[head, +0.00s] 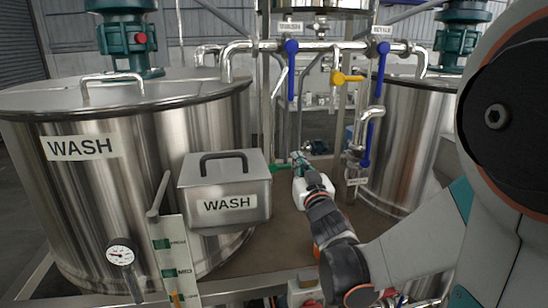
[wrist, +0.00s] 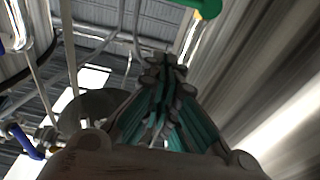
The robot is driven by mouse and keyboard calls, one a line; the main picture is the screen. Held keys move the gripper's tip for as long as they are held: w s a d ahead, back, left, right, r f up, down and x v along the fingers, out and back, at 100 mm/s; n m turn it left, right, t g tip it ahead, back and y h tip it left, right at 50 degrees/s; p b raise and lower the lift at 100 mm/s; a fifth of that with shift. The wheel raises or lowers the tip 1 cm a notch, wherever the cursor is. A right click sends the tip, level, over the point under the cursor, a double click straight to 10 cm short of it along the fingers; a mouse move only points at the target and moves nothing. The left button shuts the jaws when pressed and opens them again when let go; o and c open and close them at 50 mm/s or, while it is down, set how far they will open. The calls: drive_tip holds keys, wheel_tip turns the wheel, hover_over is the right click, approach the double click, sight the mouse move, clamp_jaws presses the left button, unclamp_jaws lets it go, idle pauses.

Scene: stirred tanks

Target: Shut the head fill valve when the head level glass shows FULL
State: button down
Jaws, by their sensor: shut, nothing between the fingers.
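My gripper (head: 299,158) is shut and empty, raised between the two steel tanks. A green valve handle (head: 278,167) lies just left of its fingertips in the head view; I cannot tell whether they touch. In the wrist view my shut fingers (wrist: 165,75) point up below a green handle (wrist: 202,6). No label reading "head" is legible, so I cannot tell which valve is the head fill valve. A level board (head: 170,258) stands in front of the WASH tank, with a MID mark and a blurred upper mark. An orange piece shows below MID, at the picture's bottom edge.
The WASH tank (head: 110,180) and a WASH box (head: 225,165) fill the left. Another tank (head: 400,135) stands right. Blue handles (head: 291,70) and a yellow handle (head: 346,78) hang from piping above my gripper. A gauge (head: 120,254) is at lower left.

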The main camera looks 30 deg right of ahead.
drive_tip(key=b, duration=0.2)
hover_over(287, 167)
drive_tip(key=s, duration=0.2)
drive_tip(key=shift+w+d+f+b, duration=0.15)
drive_tip(key=shift+f+b, duration=0.5)
drive_tip(key=shift+f, duration=0.8)
drive_tip(key=shift+s+f+b, duration=0.2)
drive_tip(key=shift+f+b, duration=0.25)
drive_tip(key=shift+f, duration=0.15)
